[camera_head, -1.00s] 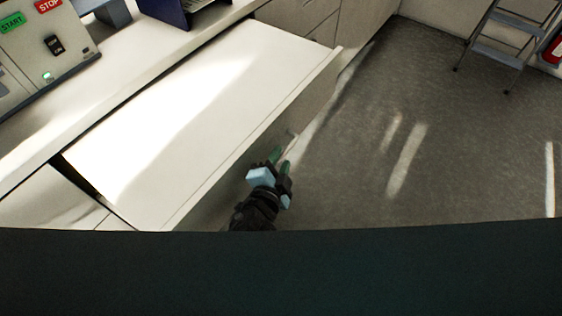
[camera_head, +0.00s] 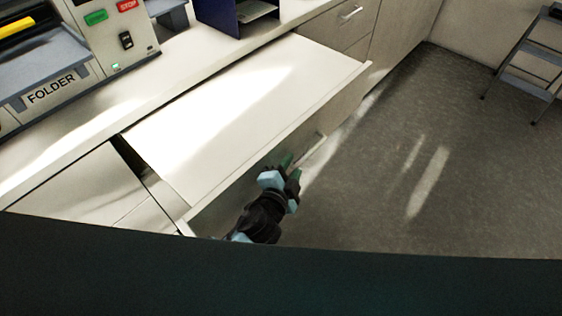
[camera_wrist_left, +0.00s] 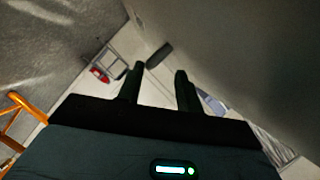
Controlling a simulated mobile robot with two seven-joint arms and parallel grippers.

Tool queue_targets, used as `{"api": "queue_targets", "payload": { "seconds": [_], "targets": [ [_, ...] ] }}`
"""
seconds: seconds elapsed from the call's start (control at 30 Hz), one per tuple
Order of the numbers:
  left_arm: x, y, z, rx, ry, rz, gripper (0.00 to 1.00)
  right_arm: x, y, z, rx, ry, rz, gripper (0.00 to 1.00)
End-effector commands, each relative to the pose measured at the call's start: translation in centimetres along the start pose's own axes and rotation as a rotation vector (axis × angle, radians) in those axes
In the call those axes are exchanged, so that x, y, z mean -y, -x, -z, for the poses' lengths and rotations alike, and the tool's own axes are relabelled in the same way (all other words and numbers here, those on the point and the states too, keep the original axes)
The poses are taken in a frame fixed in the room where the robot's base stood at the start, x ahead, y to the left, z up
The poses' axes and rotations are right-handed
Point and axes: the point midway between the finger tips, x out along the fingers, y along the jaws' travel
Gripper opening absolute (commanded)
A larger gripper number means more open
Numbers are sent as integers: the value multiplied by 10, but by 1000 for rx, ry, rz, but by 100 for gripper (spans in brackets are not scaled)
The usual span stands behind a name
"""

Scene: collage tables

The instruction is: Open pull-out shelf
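The white pull-out shelf (camera_head: 215,118) stands well out from under the counter in the head view, its top bare and sunlit. Its front panel faces the floor at lower right, with a pale bar handle (camera_head: 314,151) on it. My left gripper (camera_head: 291,166) is in front of this panel, close to the near end of the handle. In the left wrist view its two dark fingers (camera_wrist_left: 158,88) are spread with a clear gap and nothing visibly between them. I cannot tell whether a finger touches the handle. My right gripper is not in view.
A folder machine (camera_head: 62,62) and a dark blue holder (camera_head: 222,16) stand on the counter behind the shelf. Closed cabinet fronts (camera_head: 395,45) continue at the far end. A step ladder (camera_head: 530,72) stands at upper right. The grey floor (camera_head: 400,180) between is clear.

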Motion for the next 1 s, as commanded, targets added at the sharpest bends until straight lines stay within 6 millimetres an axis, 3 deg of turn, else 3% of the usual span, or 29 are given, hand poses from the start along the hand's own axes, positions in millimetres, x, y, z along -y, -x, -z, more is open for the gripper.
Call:
{"api": "queue_targets", "payload": {
  "seconds": [0.27, 1.0],
  "targets": [
    [3, 1, 1, -2, -1, 5, 33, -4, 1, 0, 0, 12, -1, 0],
    [-1, 45, -1, 1, -1, 0, 33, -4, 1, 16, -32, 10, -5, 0]
  ]
}}
